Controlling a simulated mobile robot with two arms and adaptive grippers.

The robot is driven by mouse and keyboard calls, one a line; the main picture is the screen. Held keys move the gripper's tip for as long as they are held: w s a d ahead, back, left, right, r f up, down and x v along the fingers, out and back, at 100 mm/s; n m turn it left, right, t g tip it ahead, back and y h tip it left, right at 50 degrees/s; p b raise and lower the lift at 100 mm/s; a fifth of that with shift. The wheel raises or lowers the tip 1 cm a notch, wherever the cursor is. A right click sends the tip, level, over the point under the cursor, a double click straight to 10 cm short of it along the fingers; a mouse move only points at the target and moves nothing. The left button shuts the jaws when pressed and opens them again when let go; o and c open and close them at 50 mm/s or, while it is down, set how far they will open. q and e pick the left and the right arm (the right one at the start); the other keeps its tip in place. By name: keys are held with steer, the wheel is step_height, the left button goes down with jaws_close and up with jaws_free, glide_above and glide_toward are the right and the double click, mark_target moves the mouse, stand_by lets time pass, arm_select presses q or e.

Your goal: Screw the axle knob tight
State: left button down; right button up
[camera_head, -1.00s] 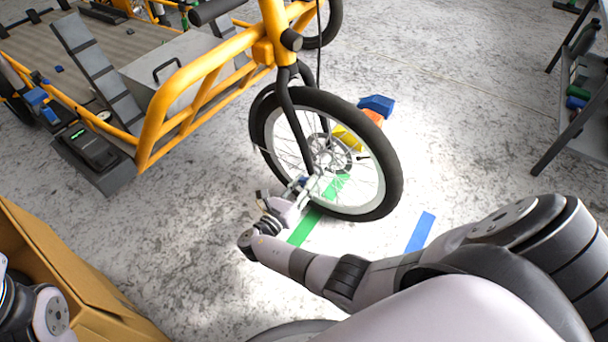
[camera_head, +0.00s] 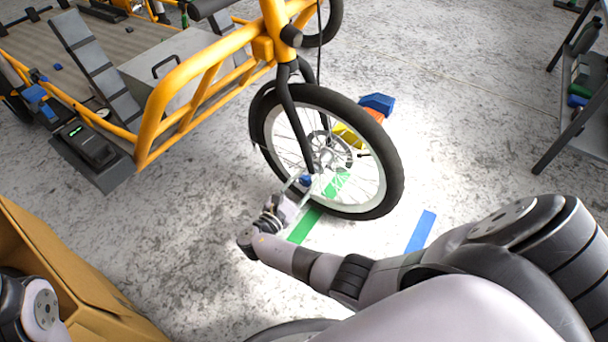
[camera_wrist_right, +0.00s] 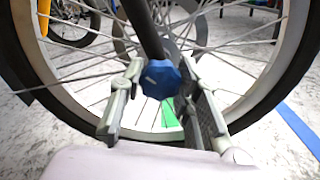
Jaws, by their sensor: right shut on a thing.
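The blue axle knob (camera_wrist_right: 160,78) sits at the hub of the front wheel (camera_head: 390,165), at the lower end of the black fork (camera_head: 293,120). It also shows small in the head view (camera_head: 306,180). My right gripper (camera_wrist_right: 163,85) has one finger on each side of the knob and is shut on it. In the head view, my right gripper (camera_head: 300,184) reaches the near side of the wheel from below. Its contact faces are partly hidden. My left gripper is out of view; only part of my left arm shows at the lower left.
The yellow cargo bike frame (camera_head: 190,90) stands left of the wheel. An open cardboard box (camera_head: 70,275) is at the lower left. A dark shelf (camera_head: 560,145) stands at the right. Green tape (camera_head: 305,226) and blue tape (camera_head: 420,231) mark the floor.

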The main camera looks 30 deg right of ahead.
steer(key=shift+d, duration=0.1)
stand_by(0.4)
steer(key=o, duration=1.2)
steer(key=shift+v, duration=3.85)
